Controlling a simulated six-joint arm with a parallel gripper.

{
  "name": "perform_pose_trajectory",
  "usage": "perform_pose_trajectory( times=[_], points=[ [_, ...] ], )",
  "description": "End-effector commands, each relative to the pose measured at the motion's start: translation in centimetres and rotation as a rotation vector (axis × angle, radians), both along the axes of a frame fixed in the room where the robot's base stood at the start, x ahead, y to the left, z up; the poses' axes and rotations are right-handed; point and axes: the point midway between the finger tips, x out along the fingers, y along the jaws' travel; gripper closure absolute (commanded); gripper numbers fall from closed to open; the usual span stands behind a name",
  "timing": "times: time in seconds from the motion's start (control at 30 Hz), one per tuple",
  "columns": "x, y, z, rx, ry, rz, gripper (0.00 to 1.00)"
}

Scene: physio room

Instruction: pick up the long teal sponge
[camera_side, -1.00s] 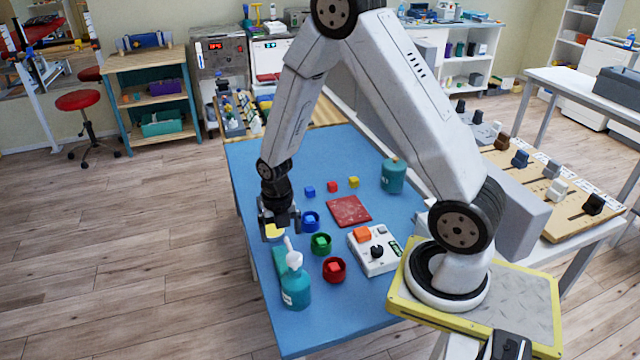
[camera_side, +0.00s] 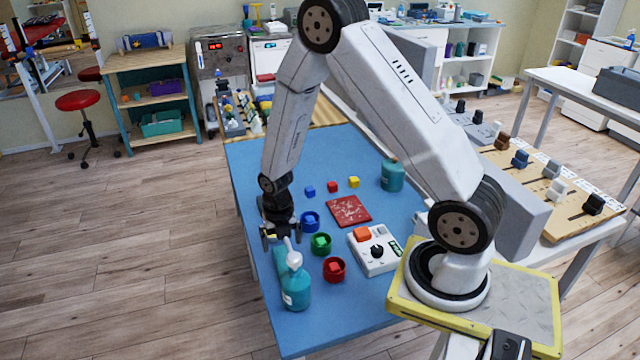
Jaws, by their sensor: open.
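A long teal block that looks like the sponge (camera_side: 278,262) lies near the left edge of the blue table. The teal pump bottle (camera_side: 296,284) stands in front of it and hides part of it. My gripper (camera_side: 281,241) is open, fingers down, over the far end of the sponge. The fingers look apart from each other with nothing held. I cannot tell how high the fingertips are above the sponge.
A control box (camera_side: 376,262), red mat (camera_side: 349,210), teal jar (camera_side: 392,176) and small cubes lie farther right and back. The front right of the blue table (camera_side: 345,310) is clear.

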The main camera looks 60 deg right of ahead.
Motion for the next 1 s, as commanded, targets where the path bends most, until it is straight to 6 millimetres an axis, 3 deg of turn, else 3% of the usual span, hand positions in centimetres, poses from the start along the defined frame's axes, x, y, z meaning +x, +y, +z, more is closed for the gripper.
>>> perform_pose_trajectory(
  times=[0.6, 1.0],
  points=[
    [0.0, 0.0, -4.7, -0.001, 0.001, 0.0, 0.0],
    [0.0, 0.0, -5.1, -0.001, -0.001, 0.0, 0.0]
  ],
)
